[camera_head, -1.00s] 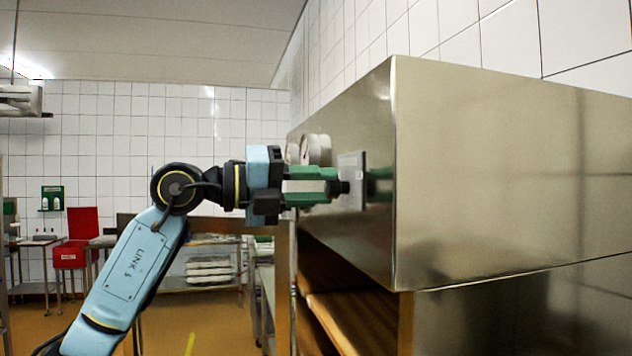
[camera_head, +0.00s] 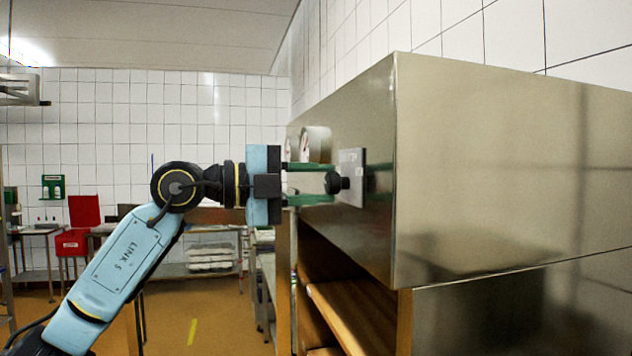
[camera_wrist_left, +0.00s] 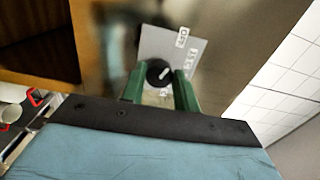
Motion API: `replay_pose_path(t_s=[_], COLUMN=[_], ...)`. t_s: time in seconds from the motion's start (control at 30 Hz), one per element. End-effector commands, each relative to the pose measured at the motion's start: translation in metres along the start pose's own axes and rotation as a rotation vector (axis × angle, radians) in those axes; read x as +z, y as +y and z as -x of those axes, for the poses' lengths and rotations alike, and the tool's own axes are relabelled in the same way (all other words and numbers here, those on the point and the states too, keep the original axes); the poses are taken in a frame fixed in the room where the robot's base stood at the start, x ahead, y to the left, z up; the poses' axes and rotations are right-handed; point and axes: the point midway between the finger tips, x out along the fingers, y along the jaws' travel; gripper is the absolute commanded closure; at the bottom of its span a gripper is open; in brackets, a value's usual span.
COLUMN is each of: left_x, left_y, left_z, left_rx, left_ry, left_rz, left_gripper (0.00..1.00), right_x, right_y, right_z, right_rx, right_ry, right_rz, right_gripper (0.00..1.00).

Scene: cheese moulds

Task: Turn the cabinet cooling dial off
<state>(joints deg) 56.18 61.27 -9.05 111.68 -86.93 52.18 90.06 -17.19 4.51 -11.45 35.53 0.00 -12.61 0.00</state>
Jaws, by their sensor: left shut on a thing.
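The cooling dial is a black knob (camera_head: 338,183) on a grey plate (camera_head: 352,170) on the steel cabinet's front (camera_head: 372,110). My left gripper (camera_head: 331,184) is shut on the knob, with one green finger above it and one below in the head view. In the left wrist view the fingers of my left gripper (camera_wrist_left: 160,82) lie on both sides of the knob (camera_wrist_left: 158,74). A white mark on the knob slants up and right. An OFF label shows near the plate's (camera_wrist_left: 160,46) upper edge. My right gripper is out of view.
Round gauges (camera_head: 317,144) stand out from the cabinet front just beyond the dial, close to my left gripper. Wooden shelves (camera_head: 345,312) are below. Steel tables (camera_head: 190,270) and a red bin (camera_head: 72,242) stand at the back left.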

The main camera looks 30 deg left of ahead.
Motion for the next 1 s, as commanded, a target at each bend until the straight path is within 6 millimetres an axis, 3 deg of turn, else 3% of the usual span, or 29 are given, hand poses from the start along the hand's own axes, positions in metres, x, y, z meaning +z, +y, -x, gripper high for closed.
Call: replay_pose_path(t_s=[0.4,0.43,0.6,0.87,1.0], left_x=[0.000,0.000,0.000,0.000,0.001], left_y=[-0.001,-0.001,0.000,0.000,0.002], left_z=[0.000,0.000,0.000,0.001,0.011], left_rx=[-0.002,-0.002,-0.001,-0.001,0.000], left_ry=[-0.001,-0.001,0.000,-0.001,-0.003], left_rz=[0.009,0.009,0.008,0.008,0.007], left_gripper=[0.92,0.68,0.49,0.49,0.49], right_x=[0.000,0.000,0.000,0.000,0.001], right_y=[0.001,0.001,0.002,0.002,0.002], right_z=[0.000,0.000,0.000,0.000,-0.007], right_rx=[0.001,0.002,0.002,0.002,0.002], right_ry=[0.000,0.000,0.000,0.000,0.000], right_rz=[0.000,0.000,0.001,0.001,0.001], right_gripper=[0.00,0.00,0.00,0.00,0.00])
